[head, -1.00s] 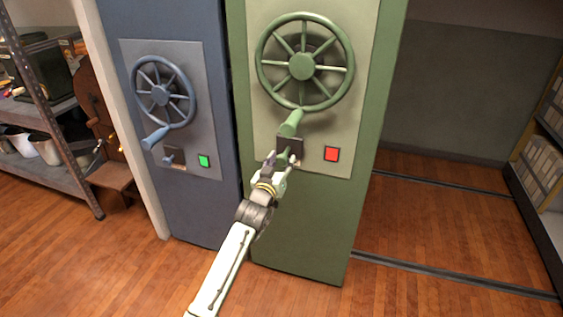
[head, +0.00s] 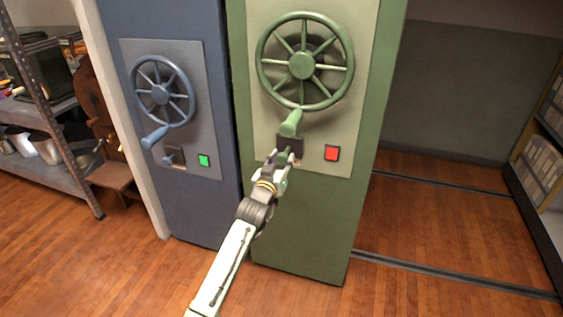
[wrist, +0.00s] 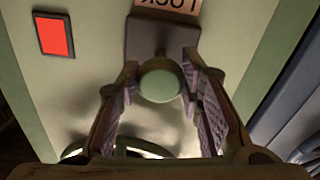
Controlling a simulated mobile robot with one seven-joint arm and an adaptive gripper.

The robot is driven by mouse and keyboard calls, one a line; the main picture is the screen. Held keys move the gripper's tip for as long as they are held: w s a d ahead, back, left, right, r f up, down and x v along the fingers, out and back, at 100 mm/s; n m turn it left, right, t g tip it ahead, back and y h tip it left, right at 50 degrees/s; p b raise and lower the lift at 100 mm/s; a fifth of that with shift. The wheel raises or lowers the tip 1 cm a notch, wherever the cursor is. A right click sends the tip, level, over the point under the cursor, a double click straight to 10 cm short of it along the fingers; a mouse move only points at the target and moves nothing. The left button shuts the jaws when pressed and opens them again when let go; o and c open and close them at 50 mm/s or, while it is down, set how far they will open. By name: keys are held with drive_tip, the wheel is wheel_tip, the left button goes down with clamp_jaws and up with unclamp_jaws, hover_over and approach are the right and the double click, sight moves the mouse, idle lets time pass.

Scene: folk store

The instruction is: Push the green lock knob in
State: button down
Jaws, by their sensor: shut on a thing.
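The green lock knob (wrist: 160,80) has a round pale green end and sits between my fingers in the wrist view. Behind it is a dark square mount (wrist: 160,35) with a LOCK label (wrist: 166,8), upside down and cut off by the frame edge. My gripper (wrist: 160,92) is shut on the knob, with a ribbed pad on either side. In the head view my gripper (head: 282,160) is at the lock mount, below the green handwheel's handle (head: 291,123), and covers most of the knob. The indicator (head: 331,153) beside it is red.
The green handwheel (head: 301,66) is on the panel just above my gripper, its handle close by. A blue cabinet (head: 178,215) to the left has its own wheel, knob and green indicator (head: 204,160). Open floor with rails (head: 450,275) lies to the right.

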drive_tip(key=shift+b+x, duration=0.4)
drive_tip(key=shift+x, duration=0.65)
drive_tip(key=shift+w+d, duration=0.1)
drive_tip(key=shift+w, duration=0.15)
drive_tip(key=shift+r, duration=0.1)
drive_tip(key=c, duration=1.1)
unclamp_jaws()
drive_tip(key=shift+w, duration=0.1)
drive_tip(key=shift+v, duration=6.05)
